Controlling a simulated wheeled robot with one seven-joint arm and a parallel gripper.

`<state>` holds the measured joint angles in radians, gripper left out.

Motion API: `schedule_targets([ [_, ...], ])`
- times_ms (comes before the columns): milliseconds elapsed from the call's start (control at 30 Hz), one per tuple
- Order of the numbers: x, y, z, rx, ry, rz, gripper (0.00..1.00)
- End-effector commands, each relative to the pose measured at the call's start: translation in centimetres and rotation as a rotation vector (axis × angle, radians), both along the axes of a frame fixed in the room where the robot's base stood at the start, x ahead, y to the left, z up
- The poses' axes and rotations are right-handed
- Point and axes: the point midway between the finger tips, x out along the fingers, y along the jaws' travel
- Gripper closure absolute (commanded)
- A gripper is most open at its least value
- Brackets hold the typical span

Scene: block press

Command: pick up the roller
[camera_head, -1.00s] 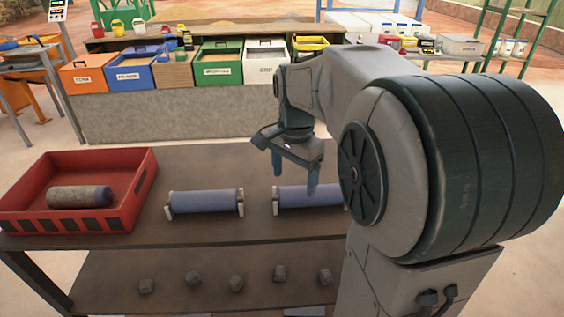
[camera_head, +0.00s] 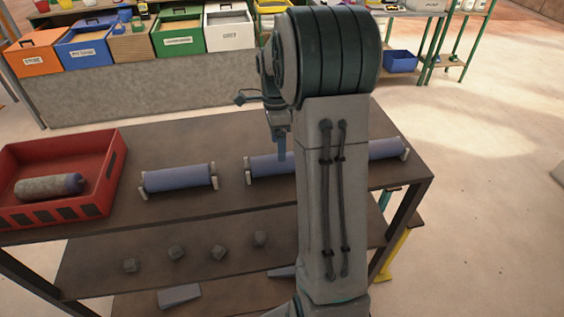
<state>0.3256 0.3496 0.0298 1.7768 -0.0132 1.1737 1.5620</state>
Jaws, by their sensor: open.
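A blue roller (camera_head: 178,178) lies across small pale end supports on the upper shelf. A second blue roller (camera_head: 262,164) lies on supports to its right, its right part hidden behind my arm. Part of a blue roller (camera_head: 388,148) also shows right of my arm. A roller (camera_head: 50,187) with a grey, rough-looking surface and a blue end lies in the red tray (camera_head: 62,212). My gripper (camera_head: 282,148) is open, pointing down at the second roller. One finger shows in front of that roller in the picture; the other is hidden. I cannot tell whether it touches.
The dark two-level table (camera_head: 215,205) holds several grey lumps (camera_head: 218,252) on its lower shelf. Behind stands a grey counter (camera_head: 150,90) with coloured bins, including a green bin (camera_head: 180,38). Open floor (camera_head: 490,210) lies to the right.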

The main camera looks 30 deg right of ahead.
Motion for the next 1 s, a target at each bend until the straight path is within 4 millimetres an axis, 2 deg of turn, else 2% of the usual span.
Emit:
schedule_targets([
  [167, -0.2, -0.1, -1.1, 0.001, 0.002, 0.000, 0.22],
  [400, -0.5, -0.4, -4.6, 0.001, 0.002, 0.000, 0.22],
  [500, -0.6, -0.3, -5.4, 0.000, 0.000, 0.001, 0.22],
  [733, -0.6, -0.3, -5.7, -0.001, -0.001, 0.002, 0.22],
  [767, -0.6, -0.3, -5.7, -0.001, -0.001, 0.002, 0.25],
  [900, -0.6, -0.3, -5.6, -0.001, -0.001, 0.002, 0.64],
  [1000, -0.6, -0.3, -5.6, -0.001, -0.001, 0.002, 0.89],
])
